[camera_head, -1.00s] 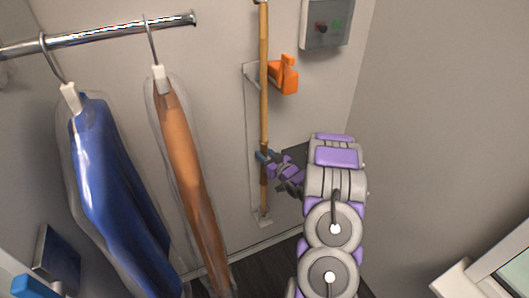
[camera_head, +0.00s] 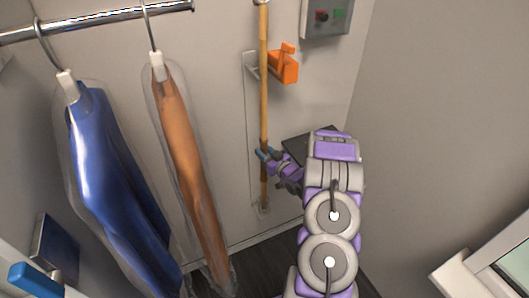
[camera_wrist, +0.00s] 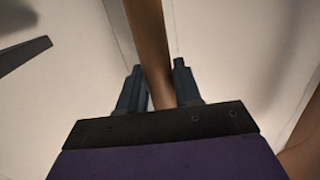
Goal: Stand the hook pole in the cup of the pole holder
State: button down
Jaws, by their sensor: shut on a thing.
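The hook pole (camera_head: 263,90) is a long wooden stick standing upright against the back wall. My gripper (camera_head: 264,156) is shut on its lower part. In the wrist view, the pole (camera_wrist: 149,45) passes between the two dark fingers of my gripper (camera_wrist: 160,92). The pole holder (camera_head: 251,130) is a pale narrow wall plate behind the pole, with a small cup (camera_head: 263,207) at its bottom. The pole's lower end is at or just above the cup; I cannot tell whether it is inside.
An orange clip-like block (camera_head: 284,66) is on the wall right of the pole. A control box (camera_head: 325,17) is above it. Bagged blue (camera_head: 115,180) and orange-brown (camera_head: 190,165) garments hang from a chrome rail (camera_head: 100,22) at left. A dark panel (camera_head: 300,148) is behind my arm.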

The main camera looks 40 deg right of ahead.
jog(key=c, duration=0.7)
grip_release()
jog(key=s+p, duration=0.1)
jog(key=s, duration=0.4)
jog(key=s+p, duration=0.1)
jog(key=s, duration=0.5)
jog(key=s+p, duration=0.1)
jog(key=s, duration=0.5)
jog(key=shift+s+a+r, duration=0.15)
jog(key=shift+a+r, duration=0.15)
jog(key=shift+r, duration=0.05)
